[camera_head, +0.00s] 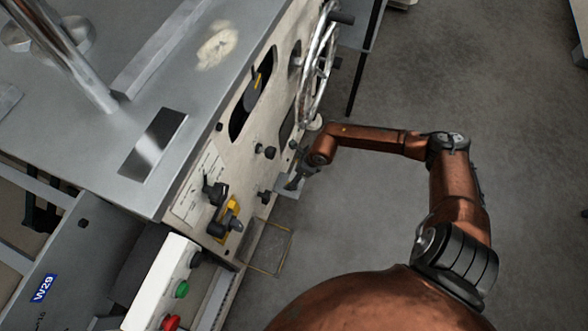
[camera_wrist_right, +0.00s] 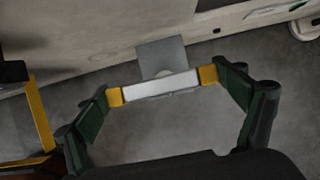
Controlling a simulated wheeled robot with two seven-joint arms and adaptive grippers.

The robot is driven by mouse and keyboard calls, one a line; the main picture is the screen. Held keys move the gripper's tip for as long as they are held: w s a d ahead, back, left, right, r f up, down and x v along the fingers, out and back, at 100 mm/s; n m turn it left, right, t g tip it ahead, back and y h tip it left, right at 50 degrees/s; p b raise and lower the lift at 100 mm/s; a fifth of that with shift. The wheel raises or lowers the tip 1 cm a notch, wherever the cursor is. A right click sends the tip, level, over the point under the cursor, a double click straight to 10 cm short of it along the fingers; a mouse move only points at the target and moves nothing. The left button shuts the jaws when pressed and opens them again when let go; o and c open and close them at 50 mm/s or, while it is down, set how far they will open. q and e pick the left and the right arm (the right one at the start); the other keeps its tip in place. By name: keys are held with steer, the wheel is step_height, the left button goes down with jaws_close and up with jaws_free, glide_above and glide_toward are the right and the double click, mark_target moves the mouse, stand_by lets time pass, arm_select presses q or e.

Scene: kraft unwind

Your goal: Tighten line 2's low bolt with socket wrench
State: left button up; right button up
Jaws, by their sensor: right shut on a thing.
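My right gripper (camera_head: 297,183) is low beside the machine's panel, small and partly hidden in the head view. In the right wrist view my right gripper (camera_wrist_right: 161,86) has its yellow pads closed on the two ends of a pale metal bar (camera_wrist_right: 160,87). The bar could be part of the socket wrench, but its full shape does not show. A grey square plate (camera_wrist_right: 160,54) shows just behind the bar, near the panel's lower edge. I cannot tell which fitting is line 2's low bolt. My left gripper is out of view.
The pale panel (camera_head: 222,170) carries several black knobs, a yellow bracket (camera_head: 232,207) and a chrome handwheel (camera_head: 318,65). A white box (camera_head: 160,283) with a green button (camera_head: 182,289) and a red one stands at lower left. Open grey floor (camera_head: 480,90) lies to the right.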

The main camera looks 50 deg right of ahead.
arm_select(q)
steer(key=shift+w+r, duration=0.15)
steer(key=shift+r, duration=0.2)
arm_select(e)
steer(key=shift+f, duration=0.6)
stand_by(1.4)
arm_select(q)
steer(key=shift+p, duration=0.3)
arm_select(e)
steer(key=shift+r+m+p, duration=0.25)
steer(key=shift+m+p, duration=0.25)
steer(key=shift+p, duration=0.45)
steer(key=shift+f+m+h+p, duration=0.1)
steer(key=shift+m+h+p, duration=0.35)
steer(key=shift+p, duration=0.25)
steer(key=shift+t, duration=0.3)
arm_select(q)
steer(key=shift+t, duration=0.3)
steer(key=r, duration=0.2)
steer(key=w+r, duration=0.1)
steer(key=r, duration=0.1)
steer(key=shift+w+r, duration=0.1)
arm_select(e)
steer(key=shift+f, duration=0.2)
